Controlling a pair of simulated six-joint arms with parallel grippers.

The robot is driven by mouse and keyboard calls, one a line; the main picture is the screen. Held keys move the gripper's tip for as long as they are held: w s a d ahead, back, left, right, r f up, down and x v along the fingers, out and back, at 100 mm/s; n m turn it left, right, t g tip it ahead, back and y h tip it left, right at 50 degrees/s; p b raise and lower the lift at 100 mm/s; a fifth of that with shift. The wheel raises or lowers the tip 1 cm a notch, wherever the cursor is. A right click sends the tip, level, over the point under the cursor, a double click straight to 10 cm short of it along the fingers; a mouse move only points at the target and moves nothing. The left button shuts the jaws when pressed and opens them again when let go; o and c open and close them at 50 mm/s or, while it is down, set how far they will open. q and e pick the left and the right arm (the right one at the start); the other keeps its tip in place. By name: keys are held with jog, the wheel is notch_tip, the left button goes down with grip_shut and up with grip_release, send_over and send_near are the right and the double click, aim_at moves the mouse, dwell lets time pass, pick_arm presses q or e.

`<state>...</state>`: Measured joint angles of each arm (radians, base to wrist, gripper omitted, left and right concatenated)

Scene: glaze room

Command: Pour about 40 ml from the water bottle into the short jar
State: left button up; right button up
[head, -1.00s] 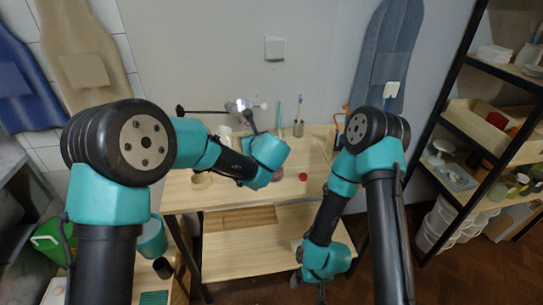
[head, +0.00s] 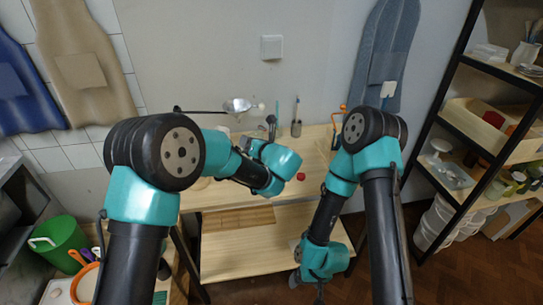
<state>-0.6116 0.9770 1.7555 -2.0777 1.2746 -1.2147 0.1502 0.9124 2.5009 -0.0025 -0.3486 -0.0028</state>
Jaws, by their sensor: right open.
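I cannot pick out the water bottle or the short jar for sure; my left arm covers part of the wooden table (head: 225,196). My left gripper (head: 271,122) is small and dark beyond my teal wrist, over the back of the table; whether it is open or holds anything is unclear. My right gripper (head: 319,293) is open, hanging low in front of the table's lower shelf, away from the tabletop. A small red round thing (head: 301,177) lies on the tabletop just right of my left wrist.
A slim grey holder with a brush (head: 296,129) stands at the table's back. A lamp (head: 237,105) reaches over the back left. An orange clamp-like thing (head: 337,117) is at the back right. A black-framed shelf (head: 436,120) stands right, a green bin (head: 58,243) lower left.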

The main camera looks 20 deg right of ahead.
pick_arm(q)
jog(key=shift+d+f+m+y, duration=0.2)
jog(key=shift+d+m+y, duration=0.1)
jog(key=shift+m, duration=0.2)
jog(key=shift+a+r+m+t, duration=0.2)
jog(key=shift+r+m+t, duration=0.35)
jog(key=shift+m, duration=0.15)
jog(key=shift+a+f+m+t+y, duration=0.3)
jog(key=shift+m+y, duration=0.2)
jog(key=shift+m, duration=0.1)
jog(key=shift+a+r+m+t, duration=0.25)
jog(key=shift+m, duration=0.55)
jog(key=shift+a+f+m+t, duration=0.15)
jog(key=shift+m+t, duration=0.35)
jog(key=shift+m, duration=0.4)
jog(key=shift+a+r+m+t, duration=0.2)
jog(key=shift+r+m+t, duration=0.2)
jog(key=shift+r+m, duration=0.4)
jog(key=shift+f+m, duration=0.2)
jog(key=shift+m, duration=0.2)
jog(key=shift+d+f+m+t, duration=0.15)
jog(key=shift+m+t, duration=0.45)
jog(key=shift+m, duration=0.5)
jog(key=shift+a, duration=0.4)
